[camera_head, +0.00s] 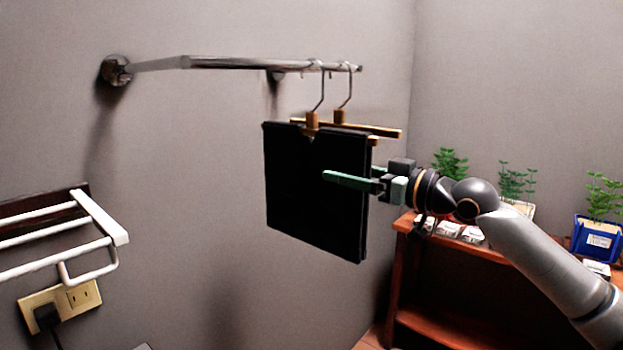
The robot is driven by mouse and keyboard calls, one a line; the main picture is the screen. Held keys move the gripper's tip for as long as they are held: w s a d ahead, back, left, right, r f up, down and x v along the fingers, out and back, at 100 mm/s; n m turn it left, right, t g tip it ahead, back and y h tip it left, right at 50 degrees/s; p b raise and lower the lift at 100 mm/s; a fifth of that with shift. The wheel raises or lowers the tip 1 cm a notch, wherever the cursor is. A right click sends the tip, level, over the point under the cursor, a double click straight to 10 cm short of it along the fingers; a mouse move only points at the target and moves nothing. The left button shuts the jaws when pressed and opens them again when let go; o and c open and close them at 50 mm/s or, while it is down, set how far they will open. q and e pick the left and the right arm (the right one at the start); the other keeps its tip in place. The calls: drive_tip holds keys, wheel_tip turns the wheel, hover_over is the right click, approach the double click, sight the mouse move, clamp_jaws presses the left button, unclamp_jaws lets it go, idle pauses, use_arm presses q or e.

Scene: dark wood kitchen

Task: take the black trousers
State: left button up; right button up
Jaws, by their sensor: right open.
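The black trousers (300,190) hang folded from a wooden hanger (312,122), whose hook goes over a metal wall rail (250,63). A second wooden hanger (372,130) hangs just behind, with no garment clearly seen on it. My right gripper (335,178) comes in from the right, open. Its green fingers overlap the right half of the trousers in the picture; I cannot tell whether they touch the cloth. My left gripper is not in view.
A white rack (112,232) sticks out at the left above a wall socket (72,298) with a black plug. A wooden shelf (420,325) at the right holds plants and a blue pot (597,240). The wall below the trousers is clear.

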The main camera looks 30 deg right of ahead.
drive_tip(key=shift+w+a, duration=0.1)
clamp_jaws()
idle(0.6)
idle(0.7)
drive_tip(key=shift+r, duration=0.1)
